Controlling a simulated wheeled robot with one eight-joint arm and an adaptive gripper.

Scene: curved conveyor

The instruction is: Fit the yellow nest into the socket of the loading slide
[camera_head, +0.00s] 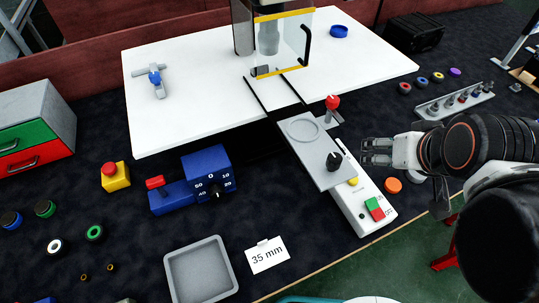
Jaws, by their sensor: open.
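The loading slide (315,171) is a grey plate on rails in the middle, with a black knob (334,161) near its front end. Its round socket (303,130) shows as a shallow ring toward the back and looks empty. A small yellow ring (438,77), which looks like the yellow nest, lies on the dark table at the back right in a row of coloured rings. My gripper (364,152) is open and appears empty, just right of the black knob and apart from the yellow ring. I cannot tell its height.
A grey rack (455,101) with several small parts stands between the rings and my arm. A red-knobbed lever (332,102) stands right of the socket. A white control box (363,205) is at the slide's front.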

